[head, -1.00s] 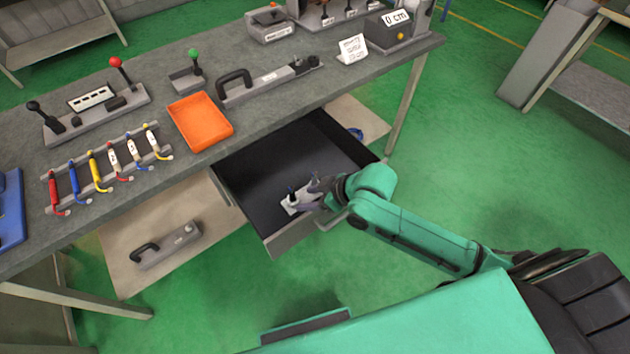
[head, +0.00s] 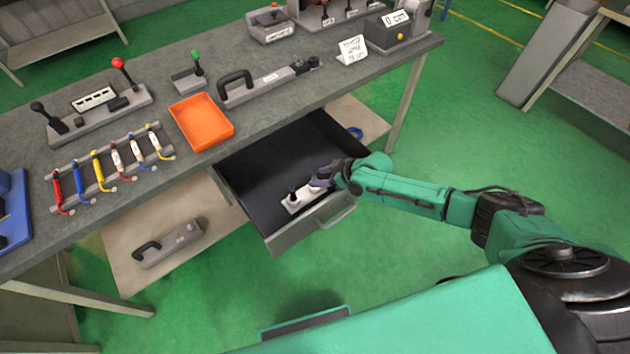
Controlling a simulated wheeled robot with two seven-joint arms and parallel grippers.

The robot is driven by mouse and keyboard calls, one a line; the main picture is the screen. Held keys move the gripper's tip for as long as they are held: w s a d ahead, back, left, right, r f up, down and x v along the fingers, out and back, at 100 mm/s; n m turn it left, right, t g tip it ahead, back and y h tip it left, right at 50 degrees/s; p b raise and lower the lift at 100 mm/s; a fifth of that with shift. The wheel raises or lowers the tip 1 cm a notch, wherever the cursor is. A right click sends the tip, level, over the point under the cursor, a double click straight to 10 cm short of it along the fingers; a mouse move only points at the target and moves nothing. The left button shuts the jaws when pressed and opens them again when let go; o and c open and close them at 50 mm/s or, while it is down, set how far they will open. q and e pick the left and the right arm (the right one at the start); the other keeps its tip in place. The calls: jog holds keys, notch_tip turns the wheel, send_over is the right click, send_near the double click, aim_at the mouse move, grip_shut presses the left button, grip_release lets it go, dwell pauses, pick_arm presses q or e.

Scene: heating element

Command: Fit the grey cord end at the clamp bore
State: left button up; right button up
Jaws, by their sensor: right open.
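My right gripper (head: 322,180) is open, at the right part of the open drawer (head: 262,168). It is close to a small pale block with dark pegs (head: 303,199) in the drawer; I cannot tell whether they touch. No grey cord end can be made out. The clamp bore cannot be picked out for certain; a grey bar device with a black handle (head: 268,84) lies on the bench. My left gripper is not in view.
The workbench (head: 225,165) holds an orange tray (head: 201,122), a rack of coloured cords (head: 110,165), a lever box (head: 98,113) and a "0 cm" device (head: 398,30). A lower shelf holds another handled bar (head: 168,246). The drawer front (head: 305,232) juts toward me.

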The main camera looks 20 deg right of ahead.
aim_at(316, 178)
jog(key=x, duration=0.3)
jog(key=shift+a+b, duration=0.1)
jog(key=shift+b, duration=0.25)
grip_shut()
jog(key=shift+r, duration=0.1)
